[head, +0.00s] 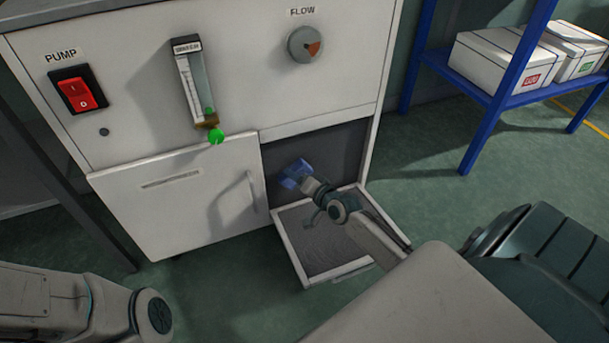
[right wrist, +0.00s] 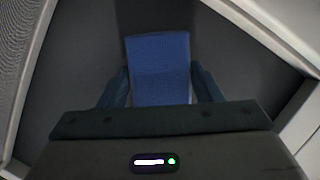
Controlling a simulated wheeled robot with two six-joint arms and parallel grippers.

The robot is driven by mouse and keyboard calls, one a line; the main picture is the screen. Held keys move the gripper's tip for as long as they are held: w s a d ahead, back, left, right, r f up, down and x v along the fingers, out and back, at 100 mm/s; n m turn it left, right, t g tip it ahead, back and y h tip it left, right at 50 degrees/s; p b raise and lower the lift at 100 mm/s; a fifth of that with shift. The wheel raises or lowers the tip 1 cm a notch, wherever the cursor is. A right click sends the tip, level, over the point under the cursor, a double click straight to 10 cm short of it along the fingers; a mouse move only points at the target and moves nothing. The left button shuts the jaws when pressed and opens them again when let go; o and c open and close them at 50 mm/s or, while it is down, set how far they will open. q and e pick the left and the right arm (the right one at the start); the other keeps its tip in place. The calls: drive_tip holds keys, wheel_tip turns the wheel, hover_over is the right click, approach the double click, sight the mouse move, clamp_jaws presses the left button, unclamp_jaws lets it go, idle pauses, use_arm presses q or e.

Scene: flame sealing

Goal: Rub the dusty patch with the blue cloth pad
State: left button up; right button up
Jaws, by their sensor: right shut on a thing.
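The blue cloth pad (head: 296,173) shows in the head view at the tip of my right arm, in the open bay of the white cabinet. My right gripper (head: 307,183) is shut on it. In the right wrist view the pad (right wrist: 160,68) sits between the two fingers and points ahead toward a dark surface (right wrist: 85,55). I cannot tell whether the pad touches that surface. No dusty patch stands out clearly; the grey panel (head: 318,262) below looks dull and streaked. Of my left arm only links show at the lower left; its gripper is out of view.
The white cabinet (head: 240,95) carries a red pump switch (head: 77,90), a flow meter (head: 195,85) and a flow knob (head: 305,44). Its flap with the grey panel stands open below the bay. A blue shelf (head: 500,98) with white boxes (head: 497,62) is at right.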

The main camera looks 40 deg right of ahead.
drive_tip(key=shift+w+a+r, duration=0.15)
drive_tip(key=shift+a, duration=0.4)
drive_tip(key=shift+s+a+p, duration=0.2)
drive_tip(key=shift+s+p, duration=0.25)
drive_tip(key=shift+s, duration=0.5)
drive_tip(key=shift+s+a+p, duration=0.2)
drive_tip(key=shift+s+p, duration=0.25)
drive_tip(key=shift+s, duration=0.45)
drive_tip(key=shift+s+a, duration=0.15)
drive_tip(key=shift+s, duration=0.45)
drive_tip(key=shift+s+a, duration=0.15)
drive_tip(key=shift+s, duration=0.4)
drive_tip(key=s, duration=0.1)
drive_tip(key=s+p, duration=0.1)
drive_tip(key=s, duration=0.1)
drive_tip(key=shift+a, duration=0.35)
